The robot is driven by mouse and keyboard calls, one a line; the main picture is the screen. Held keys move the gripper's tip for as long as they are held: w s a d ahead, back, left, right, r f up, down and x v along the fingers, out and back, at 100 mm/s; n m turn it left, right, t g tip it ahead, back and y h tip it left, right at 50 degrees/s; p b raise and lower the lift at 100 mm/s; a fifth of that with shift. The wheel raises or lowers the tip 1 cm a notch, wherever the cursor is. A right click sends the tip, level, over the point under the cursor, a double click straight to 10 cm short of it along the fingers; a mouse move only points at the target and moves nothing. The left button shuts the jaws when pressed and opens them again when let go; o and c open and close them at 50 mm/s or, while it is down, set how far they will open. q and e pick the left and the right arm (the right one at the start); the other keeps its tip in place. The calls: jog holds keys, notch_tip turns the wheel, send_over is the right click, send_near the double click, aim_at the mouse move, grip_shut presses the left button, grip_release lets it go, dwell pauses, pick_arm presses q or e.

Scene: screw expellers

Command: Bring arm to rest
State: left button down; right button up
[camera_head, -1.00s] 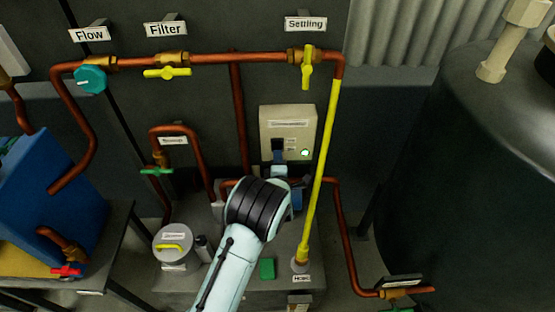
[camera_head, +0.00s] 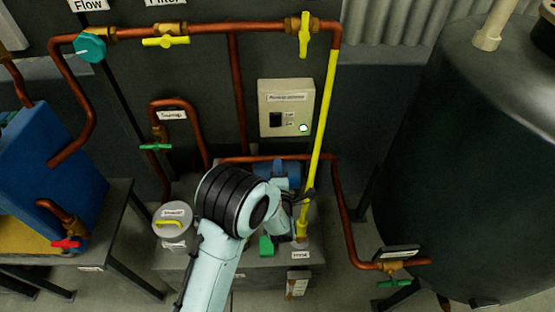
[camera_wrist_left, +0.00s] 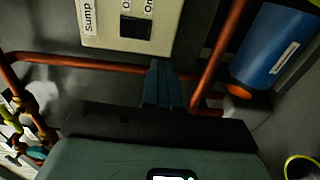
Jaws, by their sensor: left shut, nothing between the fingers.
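My left arm rises from the bottom of the head view, with its pale forearm and black ribbed joint. My left gripper (camera_head: 308,196) is partly hidden behind that joint and sits just beside the slanting yellow pipe (camera_head: 321,135); I cannot tell whether they touch. In the left wrist view the gripper's narrow fingers (camera_wrist_left: 164,84) are together and empty, below the beige control box (camera_wrist_left: 128,22). This box also shows in the head view (camera_head: 286,96), with a dark switch and a lit greenish lamp. My right gripper is out of view.
Copper pipes (camera_head: 238,85) with yellow valve handles surround the arm. A blue cylinder (camera_wrist_left: 274,45) is at the wrist view's right. A large dark tank (camera_head: 470,170) fills the right side. A lidded grey pot (camera_head: 173,237) stands left of my arm.

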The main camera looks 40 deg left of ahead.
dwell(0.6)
pick_arm(q)
jog(key=s+d+f+m+g+h+p, duration=0.2)
jog(key=s+d+f+m+h, duration=0.15)
jog(key=f, duration=0.25)
jog(key=s+d+f+m+g+h+p, duration=0.1)
jog(key=s+d+f+m+g+h, duration=0.1)
jog(key=f+m, duration=0.3)
jog(key=s+d+f+m+g+h+p, duration=0.2)
jog(key=s+f, duration=0.1)
jog(key=f, duration=0.4)
jog(key=s+d+f+m+g+h+p, duration=0.2)
jog(key=s+d, duration=0.5)
jog(key=s, duration=0.4)
jog(key=s+d+f+m+g+h+p, duration=0.2)
jog(key=s+d+m+g+h, duration=0.3)
jog(key=s+m, duration=0.4)
jog(key=s+d+f+g, duration=0.1)
jog(key=s+d, duration=0.1)
jog(key=shift+d+f, duration=0.3)
